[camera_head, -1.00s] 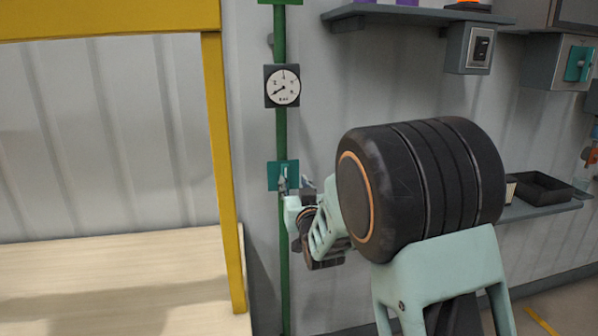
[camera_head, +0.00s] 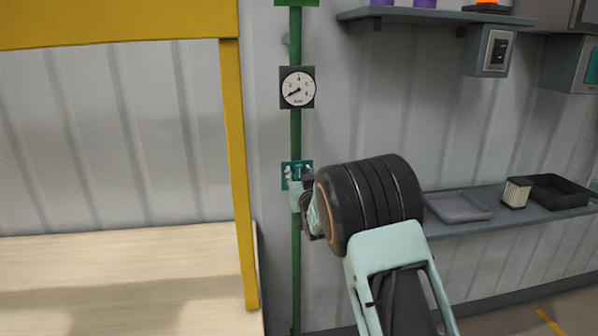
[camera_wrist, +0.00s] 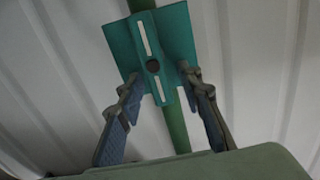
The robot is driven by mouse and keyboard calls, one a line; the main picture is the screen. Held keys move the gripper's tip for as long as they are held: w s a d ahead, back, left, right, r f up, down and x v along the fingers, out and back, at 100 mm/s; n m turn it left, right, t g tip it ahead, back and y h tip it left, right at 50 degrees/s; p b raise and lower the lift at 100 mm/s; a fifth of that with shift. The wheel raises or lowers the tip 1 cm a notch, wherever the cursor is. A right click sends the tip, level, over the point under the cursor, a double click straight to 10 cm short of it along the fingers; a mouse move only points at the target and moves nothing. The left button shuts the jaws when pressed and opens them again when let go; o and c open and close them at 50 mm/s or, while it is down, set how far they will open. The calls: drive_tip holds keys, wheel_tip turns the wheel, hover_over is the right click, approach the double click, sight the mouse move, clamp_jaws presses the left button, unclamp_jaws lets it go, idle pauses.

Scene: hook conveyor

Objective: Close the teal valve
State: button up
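The teal valve (camera_head: 297,165) is mounted on a green vertical pipe (camera_head: 296,130), below a gauge. In the wrist view, the valve shows a square teal plate (camera_wrist: 178,32) and a teal handle (camera_wrist: 146,35) with white stripes and a dark centre hub. The handle lies roughly in line with the pipe. My gripper (camera_wrist: 158,84) is open, with one finger on each side of the handle's lower half and a gap to it. I cannot tell whether the fingertips touch the plate. In the head view, my wrist partly hides the valve's lower part.
A round gauge (camera_head: 298,88) sits above the valve. A yellow frame post (camera_head: 238,170) and pale wooden table (camera_head: 120,280) stand to the left. To the right, a shelf (camera_head: 480,222) holds a grey tray (camera_head: 457,207) and a black bin (camera_head: 560,190). A switch box (camera_head: 490,50) hangs above.

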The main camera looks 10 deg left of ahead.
drive_tip(key=shift+w, duration=0.1)
drive_tip(key=shift+c, duration=0.2)
clamp_jaws()
drive_tip(key=shift+f+b, duration=0.15)
drive_tip(key=shift+b, duration=0.4)
drive_tip(key=m+b, duration=0.2)
drive_tip(key=b, duration=0.3)
drive_tip(key=shift+w+d+f+m, duration=0.1)
drive_tip(key=shift+d+f+m, duration=0.15)
drive_tip(key=shift+d+m, duration=0.15)
drive_tip(key=shift+w+d+f+m+b, duration=0.1)
drive_tip(key=shift+d+f+m+b, duration=0.15)
drive_tip(key=shift+m+b, duration=2.65)
drive_tip(key=shift+w+d+f+m+b, duration=0.1)
drive_tip(key=shift+d+f+m+b, duration=0.2)
drive_tip(key=shift+m+b, duration=2.5)
drive_tip(key=shift+w+d+f+m+b, duration=0.1)
drive_tip(key=shift+d+f+m+b, duration=0.15)
drive_tip(key=shift+m+b, duration=2.65)
drive_tip(key=shift+n+b, duration=0.9)
drive_tip(key=shift+b, duration=0.1)
